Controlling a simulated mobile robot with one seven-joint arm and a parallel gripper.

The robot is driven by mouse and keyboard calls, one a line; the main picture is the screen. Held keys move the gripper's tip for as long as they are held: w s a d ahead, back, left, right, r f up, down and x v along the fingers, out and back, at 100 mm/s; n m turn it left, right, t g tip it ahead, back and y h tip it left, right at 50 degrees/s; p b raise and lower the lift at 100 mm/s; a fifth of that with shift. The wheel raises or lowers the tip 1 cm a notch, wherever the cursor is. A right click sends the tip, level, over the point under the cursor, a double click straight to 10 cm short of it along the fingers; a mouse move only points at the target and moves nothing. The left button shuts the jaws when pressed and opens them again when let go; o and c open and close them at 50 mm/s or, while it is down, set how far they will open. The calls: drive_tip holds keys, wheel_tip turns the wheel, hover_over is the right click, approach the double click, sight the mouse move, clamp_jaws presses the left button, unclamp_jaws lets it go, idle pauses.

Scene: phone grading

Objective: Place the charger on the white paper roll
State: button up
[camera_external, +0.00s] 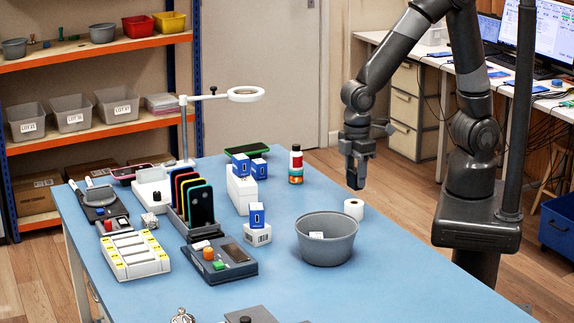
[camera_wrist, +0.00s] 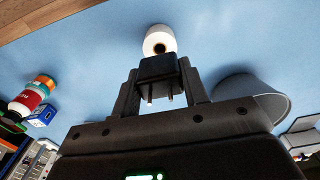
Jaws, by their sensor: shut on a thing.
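My gripper (camera_external: 356,176) is shut on the charger, above the blue table near its right edge. In the wrist view the black charger (camera_wrist: 161,77) sits between the two fingers, with its two metal pins showing. The white paper roll (camera_external: 354,208) stands on the table just below my gripper. In the wrist view the roll (camera_wrist: 159,40) shows just beyond the charger, partly covered by it. The charger looks apart from the roll in the outside view, where it is hard to tell from the dark fingers.
A grey bin (camera_external: 326,240) with a white item inside stands close by the roll. A bottle with an orange band (camera_external: 296,165) stands farther back. White and blue boxes (camera_external: 242,188), a phone rack (camera_external: 190,205) and trays fill the left. The table (camera_external: 400,262) is clear right of the bin.

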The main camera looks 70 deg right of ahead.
sight(355, 188)
drive_tip(key=shift+f, duration=2)
drive_tip(key=o, duration=1)
drive_tip(key=shift+f, duration=0.1)
drive_tip(key=shift+c, duration=0.2)
wheel_tip(355, 188, up, 12)
drive_tip(key=shift+r, duration=0.15)
drive_tip(key=s+d+r+m+t, duration=0.2)
drive_tip(key=s+d+r+m, duration=0.1)
drive_tip(key=d, duration=0.8)
drive_tip(key=s+d+r+m+t, duration=0.3)
drive_tip(key=d+r+m, duration=0.3)
drive_tip(key=d, duration=0.5)
wheel_tip(355, 188, up, 2)
drive_tip(key=shift+s+d+r+t, duration=0.15)
drive_tip(key=shift+d+t, duration=0.15)
